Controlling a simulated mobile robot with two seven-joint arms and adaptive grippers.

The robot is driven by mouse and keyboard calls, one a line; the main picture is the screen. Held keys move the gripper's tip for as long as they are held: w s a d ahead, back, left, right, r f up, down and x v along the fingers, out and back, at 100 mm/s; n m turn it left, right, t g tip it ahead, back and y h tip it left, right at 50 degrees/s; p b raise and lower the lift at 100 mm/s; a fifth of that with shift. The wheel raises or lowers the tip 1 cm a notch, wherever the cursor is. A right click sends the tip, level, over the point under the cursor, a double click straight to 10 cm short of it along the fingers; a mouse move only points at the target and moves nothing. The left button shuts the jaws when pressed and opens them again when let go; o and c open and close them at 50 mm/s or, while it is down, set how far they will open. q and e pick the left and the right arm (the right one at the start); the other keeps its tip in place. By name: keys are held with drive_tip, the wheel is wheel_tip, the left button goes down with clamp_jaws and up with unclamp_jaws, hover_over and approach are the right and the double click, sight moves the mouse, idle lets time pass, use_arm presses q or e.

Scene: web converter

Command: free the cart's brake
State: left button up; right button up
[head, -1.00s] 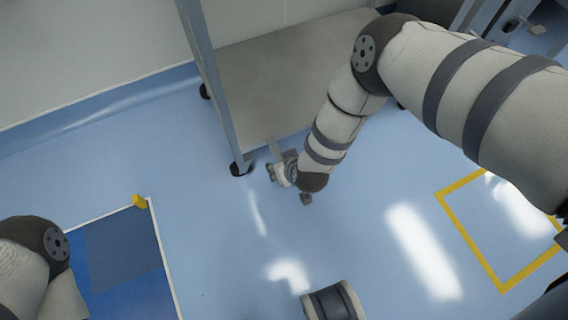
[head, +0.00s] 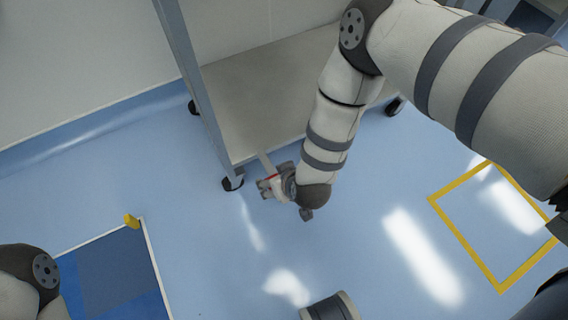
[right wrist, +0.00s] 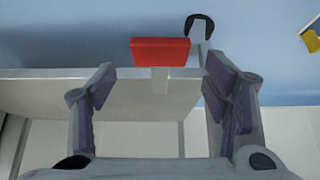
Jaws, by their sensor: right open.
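The grey cart (head: 270,85) stands against the wall, with a flat lower shelf and an upright post. Its brake is a red pedal (right wrist: 160,51) on a short pale stem at the shelf edge. In the head view only a sliver of red (head: 272,178) shows beside the gripper. My right gripper (right wrist: 159,78) is open, with one finger on each side of the pedal and stem. A gap shows between each finger and the red part, and nothing is held. In the head view my right gripper (head: 268,187) is low by the cart's front corner. My left gripper is out of view.
A dark caster (head: 232,183) sits under the cart's near corner, close to my right gripper. A blue mat (head: 115,275) with a yellow block (head: 131,220) at its corner lies at lower left. A yellow floor outline (head: 466,238) is at right. The blue floor between is clear.

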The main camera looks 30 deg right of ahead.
drive_tip(key=v, duration=0.7)
drive_tip(key=shift+r, duration=0.1)
